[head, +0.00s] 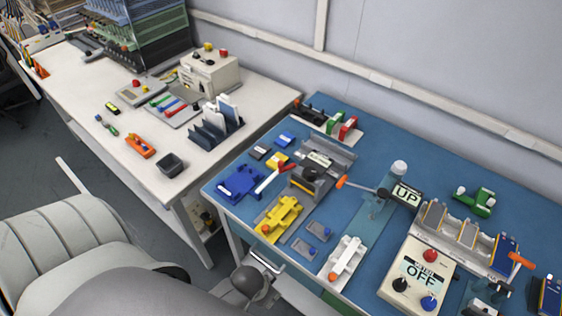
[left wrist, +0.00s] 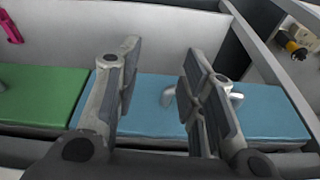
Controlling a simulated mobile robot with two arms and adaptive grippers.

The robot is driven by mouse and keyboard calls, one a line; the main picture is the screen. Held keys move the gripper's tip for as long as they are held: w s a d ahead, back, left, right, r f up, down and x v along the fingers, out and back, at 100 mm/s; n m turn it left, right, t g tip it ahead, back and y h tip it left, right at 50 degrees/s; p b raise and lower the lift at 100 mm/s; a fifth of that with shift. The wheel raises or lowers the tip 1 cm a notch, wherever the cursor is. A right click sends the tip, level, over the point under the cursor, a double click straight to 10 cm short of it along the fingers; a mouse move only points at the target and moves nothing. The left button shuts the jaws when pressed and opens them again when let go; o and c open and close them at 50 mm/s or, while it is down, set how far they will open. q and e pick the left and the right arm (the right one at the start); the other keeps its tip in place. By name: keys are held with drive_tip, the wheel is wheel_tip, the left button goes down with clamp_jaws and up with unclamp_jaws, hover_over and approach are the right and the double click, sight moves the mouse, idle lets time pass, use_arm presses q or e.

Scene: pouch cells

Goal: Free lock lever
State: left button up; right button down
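Several levers show in the head view, and none is clearly marked as the lock lever. One with an orange grip (head: 342,183) reaches left from a post beside a sign reading "UP" (head: 406,195). A red-and-white lever (head: 268,180) slants beside a grey fixture (head: 307,182). Another orange handle (head: 521,260) is at the far right. My left gripper (left wrist: 160,58) is open in the left wrist view, its two fingers apart. A silver handle (left wrist: 168,96) on a blue panel (left wrist: 150,110) shows between and behind them. Contact cannot be told. My right gripper is not in view.
A white table (head: 90,85) with trays and a rack stands at left. A green panel (left wrist: 40,100) adjoins the blue panel.

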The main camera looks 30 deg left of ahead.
use_arm(q)
drive_tip(key=w+a+r+n+t+p, duration=0.1)
drive_tip(key=w+a+r+t, duration=0.15)
drive_tip(key=r, duration=1.35)
drive_tip(key=n+t, duration=0.1)
drive_tip(key=t, duration=1.2)
approach(279, 166)
drive_tip(key=shift+y, duration=0.3)
drive_tip(key=w+p, duration=0.2)
drive_tip(key=w, duration=0.9)
drive_tip(key=shift+s, duration=0.1)
